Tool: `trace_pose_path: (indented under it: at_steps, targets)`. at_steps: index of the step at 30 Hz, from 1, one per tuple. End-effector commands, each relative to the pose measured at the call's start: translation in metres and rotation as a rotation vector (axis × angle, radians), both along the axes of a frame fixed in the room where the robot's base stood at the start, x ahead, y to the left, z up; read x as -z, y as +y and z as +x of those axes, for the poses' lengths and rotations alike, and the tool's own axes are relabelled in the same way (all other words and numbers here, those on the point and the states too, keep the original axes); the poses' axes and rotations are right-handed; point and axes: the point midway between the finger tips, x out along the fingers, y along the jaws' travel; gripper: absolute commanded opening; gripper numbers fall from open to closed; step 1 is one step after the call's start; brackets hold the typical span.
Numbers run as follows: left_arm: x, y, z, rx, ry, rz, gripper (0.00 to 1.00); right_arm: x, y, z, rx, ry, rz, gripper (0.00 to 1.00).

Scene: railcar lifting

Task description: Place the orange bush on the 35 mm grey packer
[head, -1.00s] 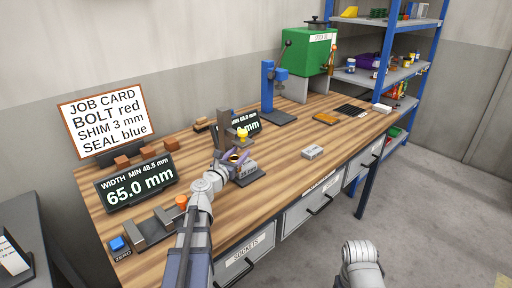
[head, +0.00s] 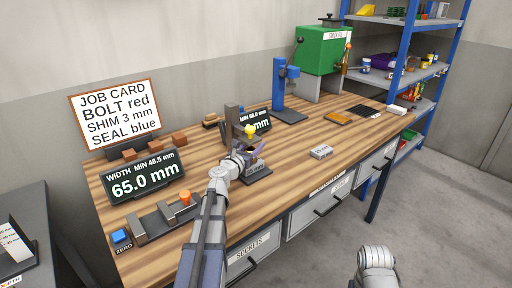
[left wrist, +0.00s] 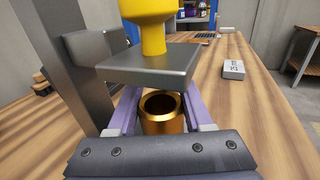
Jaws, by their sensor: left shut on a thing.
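The orange bush, a bronze-orange ring with a dark bore (left wrist: 162,110), is between the purple fingers of my left gripper (left wrist: 160,108) in the left wrist view. The gripper is shut on it. The bush is upright, below the flat grey plate of a gauge with a yellow knob (left wrist: 150,28). In the head view my left gripper (head: 252,156) is at this gauge, and the bush is hard to make out. A small grey labelled block (head: 321,152), perhaps the packer, lies to the right on the bench; it also shows in the left wrist view (left wrist: 233,70). Its label is unreadable.
The gauge post (head: 232,122) and its display (head: 256,122) stand close to the gripper. A width gauge (head: 160,222) with an orange knob and a 65.0 mm display (head: 143,177) are at left. A blue press (head: 280,90) stands behind. Bench around the block is clear.

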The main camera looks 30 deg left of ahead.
Motion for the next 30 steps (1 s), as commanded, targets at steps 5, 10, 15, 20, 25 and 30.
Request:
trace_pose_path:
  at_steps: [5, 10, 15, 20, 25, 30]
  targets:
    - [0.004, 0.0, 0.0, 0.001, 0.0, -0.001, 0.0, 0.004, 0.0, 0.0, 0.0, 0.0, 0.0, 0.74]
    - [0.003, 0.0, 0.0, 0.0, 0.0, 0.0, 0.67, 0.003, 0.0, 0.0, 0.0, 0.0, 0.0, 0.74]
    - [0.003, 0.0, 0.0, 0.0, 0.0, 0.0, 0.81, 0.003, 0.0, 0.0, 0.0, 0.0, 0.0, 0.74]
    - [0.003, 0.0, 0.0, 0.001, 0.0, 0.0, 0.81, 0.003, 0.0, 0.0, 0.0, 0.0, 0.0, 0.74]
    - [0.0, -0.001, -0.008, -0.001, 0.0, 0.0, 0.81, -0.001, 0.0, 0.0, 0.0, 0.0, 0.0, 0.74]
    - [0.0, -0.002, -0.043, -0.002, 0.0, 0.0, 0.81, 0.0, 0.0, 0.0, 0.0, 0.0, 0.0, 0.74]
